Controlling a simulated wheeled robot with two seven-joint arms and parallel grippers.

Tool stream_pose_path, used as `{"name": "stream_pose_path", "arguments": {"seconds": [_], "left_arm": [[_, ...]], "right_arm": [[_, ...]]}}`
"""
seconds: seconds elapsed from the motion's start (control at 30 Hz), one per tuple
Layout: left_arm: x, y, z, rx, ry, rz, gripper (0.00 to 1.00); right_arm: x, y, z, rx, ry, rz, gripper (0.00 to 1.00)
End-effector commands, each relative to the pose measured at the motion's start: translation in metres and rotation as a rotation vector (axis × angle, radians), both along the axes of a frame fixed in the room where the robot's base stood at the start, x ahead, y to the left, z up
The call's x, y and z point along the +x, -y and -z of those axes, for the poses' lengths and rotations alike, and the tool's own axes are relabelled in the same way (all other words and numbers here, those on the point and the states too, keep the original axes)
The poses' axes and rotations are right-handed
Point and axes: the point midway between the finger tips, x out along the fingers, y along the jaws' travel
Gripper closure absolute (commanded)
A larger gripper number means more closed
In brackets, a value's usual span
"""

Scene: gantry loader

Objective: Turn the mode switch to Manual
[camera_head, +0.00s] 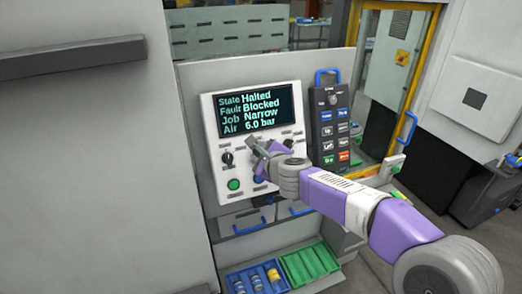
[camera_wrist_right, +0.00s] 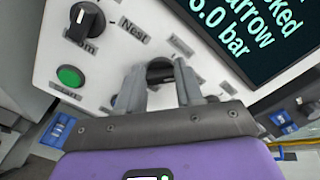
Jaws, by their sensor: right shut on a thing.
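The white control panel (camera_head: 213,140) has a screen (camera_head: 253,109) reading State Halted, Fault Blocked, Job Narrow, Air 6.0 bar. My right gripper (camera_head: 257,146) is at the panel below the screen. In the right wrist view, its fingers (camera_wrist_right: 161,88) are shut on a black rotary switch (camera_wrist_right: 160,68), one finger on each side. The labels around this switch are partly hidden or too blurred to read, so its setting cannot be told. A second black knob (camera_head: 227,158) sits to its left; it also shows in the right wrist view (camera_wrist_right: 86,22), beside a label reading Nest.
A green button (camera_head: 233,184) is below the left knob. A dark button pendant (camera_head: 328,130) hangs right of the panel. A blue tray (camera_head: 233,271) with small cylinders and a green tray (camera_head: 318,247) lie below. A yellow-framed door (camera_head: 430,70) stands at the right.

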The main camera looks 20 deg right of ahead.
Motion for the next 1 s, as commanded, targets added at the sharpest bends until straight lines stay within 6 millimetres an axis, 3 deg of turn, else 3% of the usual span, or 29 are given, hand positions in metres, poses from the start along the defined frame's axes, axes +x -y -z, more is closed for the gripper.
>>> {"name": "stream_pose_path", "arguments": {"seconds": [0.5,1.0], "left_arm": [[0.000,0.000,-0.018,0.000,0.000,0.000,0.57],[0.000,0.000,-0.025,0.000,0.000,0.000,0.57]], "right_arm": [[-0.001,-0.001,0.002,-0.441,-0.026,-0.160,0.94],[-0.001,-0.001,0.004,-0.661,-0.039,-0.240,0.94]]}}
